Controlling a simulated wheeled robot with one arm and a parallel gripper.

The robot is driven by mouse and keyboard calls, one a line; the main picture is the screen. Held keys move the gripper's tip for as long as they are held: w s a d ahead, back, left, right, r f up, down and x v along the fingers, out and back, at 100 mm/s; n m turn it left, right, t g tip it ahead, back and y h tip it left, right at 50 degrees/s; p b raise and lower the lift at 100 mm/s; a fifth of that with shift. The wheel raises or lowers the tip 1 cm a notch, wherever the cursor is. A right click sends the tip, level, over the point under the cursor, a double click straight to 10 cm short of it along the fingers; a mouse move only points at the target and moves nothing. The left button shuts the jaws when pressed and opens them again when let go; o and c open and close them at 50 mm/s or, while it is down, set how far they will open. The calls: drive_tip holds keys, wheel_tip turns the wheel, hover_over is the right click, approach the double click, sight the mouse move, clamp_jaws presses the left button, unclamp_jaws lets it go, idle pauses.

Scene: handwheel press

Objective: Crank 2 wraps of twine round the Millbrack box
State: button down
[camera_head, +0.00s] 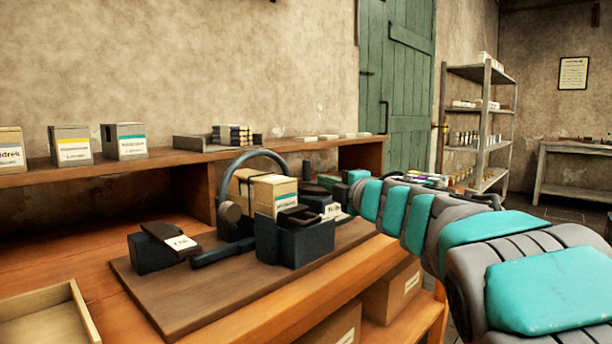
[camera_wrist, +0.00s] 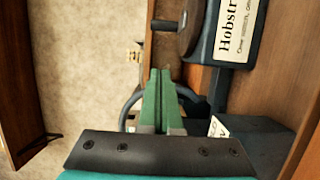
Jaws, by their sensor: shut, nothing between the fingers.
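A carton with a teal stripe and white label (camera_head: 275,193) stands in the dark machine on the bench, with a second carton (camera_head: 241,184) just behind it. Its label is too small to read. A dark hoop (camera_head: 262,154) arches over the cartons; a curved piece of it seems to show in the wrist view (camera_wrist: 131,98). My gripper (camera_wrist: 160,74) has green fingers, shut and empty. In the wrist view a dark round wheel with a peg handle (camera_wrist: 165,26) lies just beyond the fingertips, apart from them.
A dark unit labelled "Hobstr..." (camera_wrist: 236,32) is beside the wheel. Another dark block with a white tag (camera_head: 155,252) sits on the wooden board (camera_head: 190,302). A shelf behind holds several boxes (camera_head: 124,141). An open tray (camera_head: 45,318) lies at front left.

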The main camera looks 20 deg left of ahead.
sight(309, 186)
drive_tip(key=p+x, duration=0.2)
drive_tip(key=x, duration=0.8)
drive_tip(key=shift+w, duration=0.15)
drive_tip(key=shift+w+p, duration=0.45)
drive_tip(key=shift+w, duration=0.5)
drive_tip(key=shift+w+a+p, duration=0.1)
drive_tip(key=shift+w+p, duration=0.2)
drive_tip(key=shift+w, duration=0.65)
